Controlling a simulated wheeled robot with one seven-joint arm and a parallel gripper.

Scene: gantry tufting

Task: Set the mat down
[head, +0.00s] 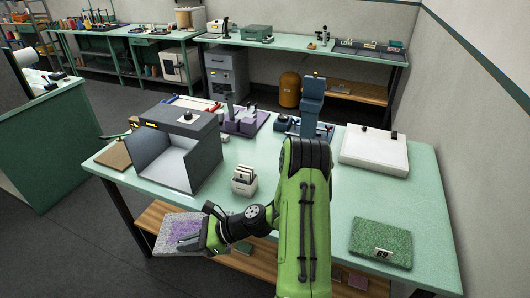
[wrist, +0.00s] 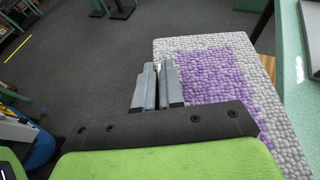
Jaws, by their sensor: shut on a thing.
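The mat (head: 177,229) has a purple middle and a pale grey bobbly border. In the head view my gripper (head: 196,240) is shut on the mat and holds it roughly flat, off the table's front left edge. In the wrist view the mat (wrist: 222,85) reaches to the right of my gripper (wrist: 160,75), whose fingers are close together at its left edge. The fingertips' exact grip on the mat is partly hidden. The green table (head: 375,205) is to the right of the mat.
A wooden shelf (head: 260,262) runs below. Dark floor lies to the left.

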